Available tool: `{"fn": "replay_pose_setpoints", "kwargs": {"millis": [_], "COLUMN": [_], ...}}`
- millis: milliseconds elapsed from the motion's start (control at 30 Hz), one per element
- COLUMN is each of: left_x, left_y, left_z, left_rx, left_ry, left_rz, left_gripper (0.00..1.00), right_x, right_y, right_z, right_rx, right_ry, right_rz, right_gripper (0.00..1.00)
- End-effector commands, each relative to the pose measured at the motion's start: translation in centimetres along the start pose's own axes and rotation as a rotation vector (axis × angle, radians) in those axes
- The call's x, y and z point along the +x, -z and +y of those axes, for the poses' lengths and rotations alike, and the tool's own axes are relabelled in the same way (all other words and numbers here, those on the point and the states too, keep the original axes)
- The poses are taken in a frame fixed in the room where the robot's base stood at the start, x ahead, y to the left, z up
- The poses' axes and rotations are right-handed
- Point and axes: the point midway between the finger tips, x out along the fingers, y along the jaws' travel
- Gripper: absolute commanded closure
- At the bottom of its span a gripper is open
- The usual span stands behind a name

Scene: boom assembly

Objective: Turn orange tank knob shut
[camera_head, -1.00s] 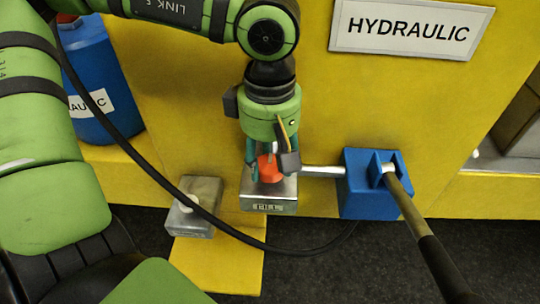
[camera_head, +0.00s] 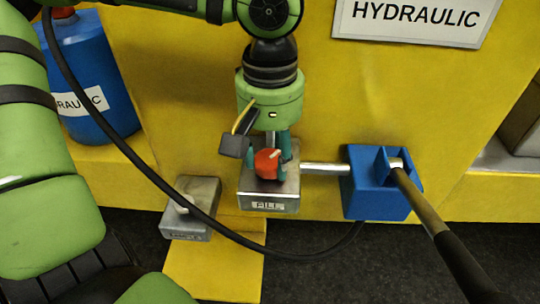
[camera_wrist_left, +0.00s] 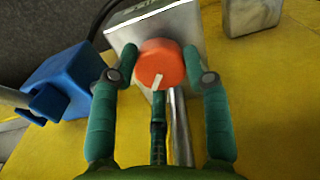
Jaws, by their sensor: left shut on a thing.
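The orange knob (camera_head: 267,163) sits on top of the metal block labelled FILL (camera_head: 268,206). A white mark on the knob points to the upper right in the head view. My left gripper (camera_head: 268,154) reaches down from above and is shut on the knob. In the left wrist view, the orange knob (camera_wrist_left: 161,63) lies between the green fingers, and its white mark points down toward the middle finger. Part of the knob's side is hidden by the fingers. My right gripper is not in view.
A metal pipe (camera_head: 325,168) joins the FILL block to a blue pump block (camera_head: 370,200) with a long lever (camera_head: 432,212). A second metal block (camera_head: 190,208) stands to the left. A black hose (camera_head: 150,178) passes in front. A blue tank (camera_head: 95,75) stands at upper left.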

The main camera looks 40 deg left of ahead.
Motion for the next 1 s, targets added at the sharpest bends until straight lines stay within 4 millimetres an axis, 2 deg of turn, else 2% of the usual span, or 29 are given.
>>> {"fn": "replay_pose_setpoints", "kwargs": {"millis": [600,1000], "left_x": [0.16,0.15], "left_y": [-0.07,-0.09], "left_z": [-0.10,-0.10], "left_rx": [0.582,0.849], "left_ry": [0.004,0.003], "left_rz": [-0.004,-0.006], "left_gripper": [0.85,0.85], "right_x": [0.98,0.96], "right_y": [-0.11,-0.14], "right_z": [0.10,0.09], "right_rx": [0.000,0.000], "right_ry": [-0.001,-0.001], "right_rz": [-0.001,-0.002], "right_gripper": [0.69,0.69]}}
